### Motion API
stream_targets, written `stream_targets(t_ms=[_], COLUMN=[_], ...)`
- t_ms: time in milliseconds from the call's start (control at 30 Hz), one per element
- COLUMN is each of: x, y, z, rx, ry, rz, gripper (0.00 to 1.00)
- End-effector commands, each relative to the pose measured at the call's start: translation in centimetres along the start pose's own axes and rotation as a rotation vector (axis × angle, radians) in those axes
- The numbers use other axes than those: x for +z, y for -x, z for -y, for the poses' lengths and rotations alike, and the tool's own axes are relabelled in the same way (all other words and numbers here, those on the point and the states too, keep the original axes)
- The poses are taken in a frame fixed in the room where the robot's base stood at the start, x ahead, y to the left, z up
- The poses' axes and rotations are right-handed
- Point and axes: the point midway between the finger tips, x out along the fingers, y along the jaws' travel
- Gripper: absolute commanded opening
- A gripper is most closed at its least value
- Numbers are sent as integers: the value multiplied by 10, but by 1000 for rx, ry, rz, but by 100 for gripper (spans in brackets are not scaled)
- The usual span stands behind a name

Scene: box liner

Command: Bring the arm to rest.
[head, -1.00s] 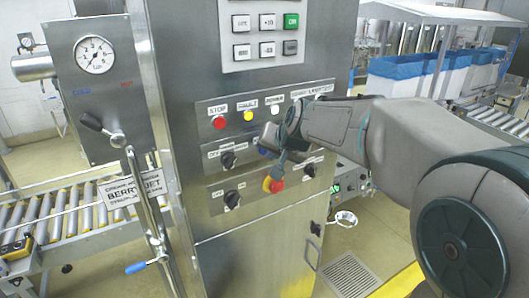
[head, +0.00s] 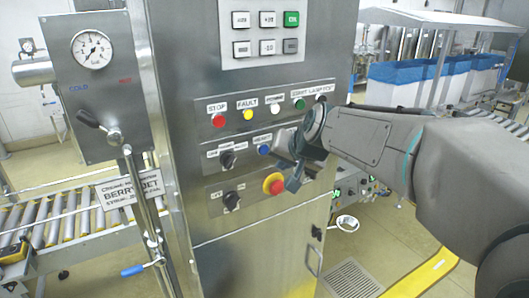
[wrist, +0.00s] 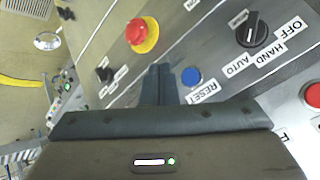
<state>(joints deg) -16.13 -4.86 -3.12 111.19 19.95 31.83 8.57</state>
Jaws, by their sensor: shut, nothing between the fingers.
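My gripper (head: 294,182) is in front of the lower right part of the steel control panel in the head view. Its fingers are shut together and empty, also seen in the wrist view (wrist: 158,70). The red emergency stop button (head: 273,184) on its yellow collar is just left of the fingertips; it also shows in the wrist view (wrist: 139,32). The blue reset button (wrist: 191,77) is beside the fingers in the wrist view and also visible in the head view (head: 264,150). I cannot tell whether the fingers touch the panel.
The control cabinet (head: 260,240) stands close ahead. A gauge box with a lever (head: 88,120) and a long pipe handle are at left. A roller conveyor (head: 60,212) runs behind. Blue-lined bins (head: 398,72) stand at back right. Floor (head: 420,222) shows right of the cabinet.

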Motion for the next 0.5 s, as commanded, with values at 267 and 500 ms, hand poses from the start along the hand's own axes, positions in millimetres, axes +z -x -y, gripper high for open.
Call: stream_targets(t_ms=[267,500], x=[0,8], y=[0,7], z=[0,-10], rx=[0,18], ry=[0,11], rz=[0,12], gripper=[0,0])
